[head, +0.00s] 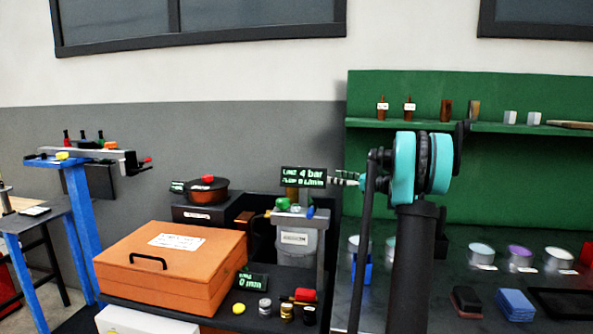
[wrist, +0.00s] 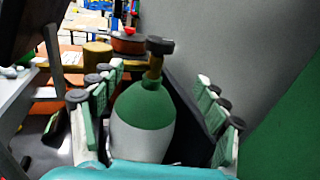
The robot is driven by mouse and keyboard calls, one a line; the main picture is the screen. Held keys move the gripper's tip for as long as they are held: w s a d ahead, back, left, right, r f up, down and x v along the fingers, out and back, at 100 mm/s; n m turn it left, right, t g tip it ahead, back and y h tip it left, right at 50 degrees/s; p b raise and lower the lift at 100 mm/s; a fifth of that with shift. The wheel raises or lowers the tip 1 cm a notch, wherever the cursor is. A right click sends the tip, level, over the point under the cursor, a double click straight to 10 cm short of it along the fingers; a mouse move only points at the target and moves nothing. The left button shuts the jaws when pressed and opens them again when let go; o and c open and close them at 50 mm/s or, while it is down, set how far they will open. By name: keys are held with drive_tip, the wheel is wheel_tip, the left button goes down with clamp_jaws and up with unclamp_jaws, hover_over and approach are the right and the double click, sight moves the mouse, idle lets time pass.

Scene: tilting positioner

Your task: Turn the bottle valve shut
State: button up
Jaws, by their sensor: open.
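The gas bottle (wrist: 143,125) stands in the middle of the wrist view, with a green shoulder and pale body. Its brass valve neck (wrist: 153,70) carries a dark handwheel (wrist: 160,46) on top. My gripper (wrist: 160,80) is open, with a finger on each side of the bottle in the picture and nothing held. The handwheel appears beyond the fingertips; I cannot tell the exact distance. In the head view my gripper (head: 346,179) points left beside the display (head: 303,178), which reads line 4 bar and a flow. I cannot make out the bottle there.
An orange box (head: 172,262) with a black handle lies front left. A red-knobbed pot (head: 208,190) stands behind it. A grey container (head: 297,247) is below the display, near a small second display (head: 250,282). A green shelf panel (head: 480,165) stands at the right.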

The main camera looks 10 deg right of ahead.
drive_tip(key=x, duration=1.7)
drive_tip(key=shift+a, duration=0.1)
drive_tip(key=c, duration=1.2)
